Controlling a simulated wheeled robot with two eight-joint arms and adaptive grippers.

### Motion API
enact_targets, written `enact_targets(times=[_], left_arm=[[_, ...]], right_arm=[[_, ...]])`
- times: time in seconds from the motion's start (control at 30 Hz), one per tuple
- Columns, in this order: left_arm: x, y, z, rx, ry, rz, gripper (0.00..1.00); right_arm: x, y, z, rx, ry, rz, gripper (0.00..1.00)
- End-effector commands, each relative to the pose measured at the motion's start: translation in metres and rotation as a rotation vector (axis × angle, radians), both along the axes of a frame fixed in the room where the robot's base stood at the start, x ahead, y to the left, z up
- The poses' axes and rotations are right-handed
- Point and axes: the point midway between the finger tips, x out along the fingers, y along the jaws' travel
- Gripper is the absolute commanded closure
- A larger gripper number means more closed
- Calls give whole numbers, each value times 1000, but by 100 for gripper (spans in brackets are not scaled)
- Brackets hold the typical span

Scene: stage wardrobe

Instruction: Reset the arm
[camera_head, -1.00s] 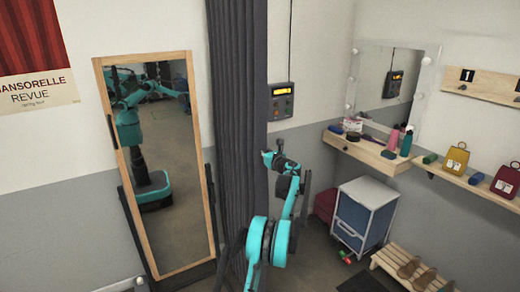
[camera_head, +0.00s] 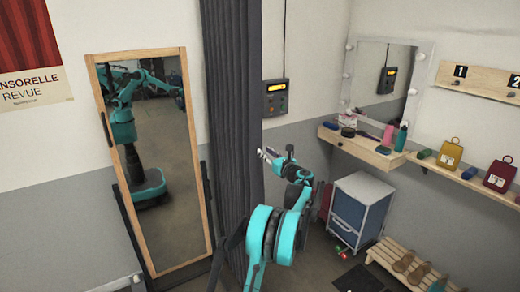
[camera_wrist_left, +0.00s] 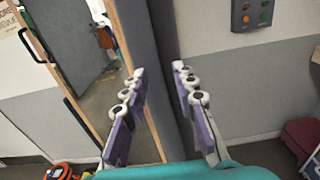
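My left arm (camera_head: 275,235), teal and dark grey, rises from the bottom middle of the head view. My left gripper (camera_head: 265,154) is at its far end, in front of the dark curtain's right edge and below the wall control box. In the left wrist view the left gripper (camera_wrist_left: 160,105) shows two purple-padded fingers spread apart with nothing between them. The curtain and the mirror's frame show beyond the fingers there. My right gripper is not directly in view.
A wood-framed mirror (camera_head: 95,95) stands left, reflecting me. A dark curtain (camera_head: 235,110) hangs beside it. A control box (camera_head: 276,97) is on the wall. At right are a shelf (camera_head: 362,152), a blue-fronted drawer unit (camera_head: 350,208) and a shoe rack (camera_head: 385,262).

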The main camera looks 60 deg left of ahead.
Motion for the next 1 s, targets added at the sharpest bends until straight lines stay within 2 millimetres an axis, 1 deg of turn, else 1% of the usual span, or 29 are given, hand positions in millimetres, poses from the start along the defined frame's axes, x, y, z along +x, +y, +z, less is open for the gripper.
enact_targets(times=[0.03,0.1,0.2,0.87,0.97,1.0], left_arm=[[1,-8,0,0,0,-3,72],[0,-15,0,0,0,-2,72],[-2,-21,0,0,0,0,72],[-1,-24,0,-4,-7,-3,72],[1,-40,0,-40,-68,-19,72],[1,-52,0,-70,-117,-29,72]], right_arm=[[0,0,0,0,0,0,60],[0,0,0,0,0,0,60],[0,0,0,0,0,0,60],[0,0,-1,0,0,0,60],[0,0,-5,0,0,0,60],[0,0,-8,0,0,0,60]])
